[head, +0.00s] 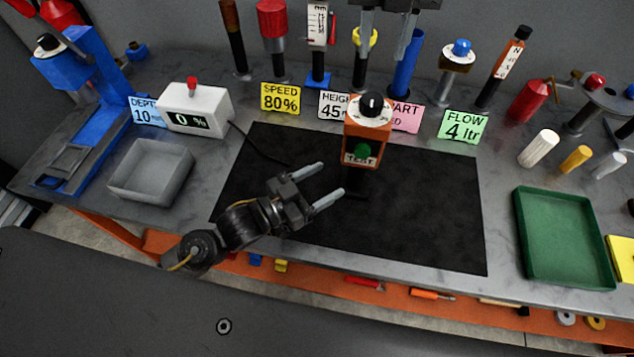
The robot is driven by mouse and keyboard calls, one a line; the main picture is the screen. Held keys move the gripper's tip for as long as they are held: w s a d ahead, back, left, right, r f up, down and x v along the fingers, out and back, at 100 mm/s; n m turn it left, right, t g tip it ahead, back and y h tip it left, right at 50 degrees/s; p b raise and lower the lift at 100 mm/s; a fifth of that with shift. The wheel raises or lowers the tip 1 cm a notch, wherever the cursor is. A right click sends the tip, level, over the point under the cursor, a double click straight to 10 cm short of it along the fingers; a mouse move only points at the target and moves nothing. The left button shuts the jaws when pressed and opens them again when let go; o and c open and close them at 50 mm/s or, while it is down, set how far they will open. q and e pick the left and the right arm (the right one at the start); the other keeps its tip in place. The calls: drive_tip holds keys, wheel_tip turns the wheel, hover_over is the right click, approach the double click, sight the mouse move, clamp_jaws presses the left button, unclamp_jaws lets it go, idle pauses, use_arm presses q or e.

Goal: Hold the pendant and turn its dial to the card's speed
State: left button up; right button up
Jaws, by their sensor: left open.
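The pendant (352,151) is an orange box standing on the black mat, with a black dial (371,105) on a pale scale on top and a green button above a TEST label on its front. The yellow speed card (281,98) reads 80%. A white display box (197,110) reads 0 % and has a red knob. My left gripper (333,180) is open and empty, its fingers pointing toward the pendant from the front left, apart from it. My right gripper (383,52) hangs at the top edge behind the pendant, fingers apart, nothing visible between them.
Other cards stand along the back, including a green flow card (464,126) reading 4 ltr. Several tools and a blue cylinder (407,68) stand behind. A grey tray (151,171) is at left, a green tray (557,238) at right. The black mat (430,215) is mostly clear.

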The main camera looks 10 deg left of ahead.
sight(358, 163)
use_arm(q)
drive_tip(key=x, duration=1)
drive_tip(key=shift+s, duration=0.1)
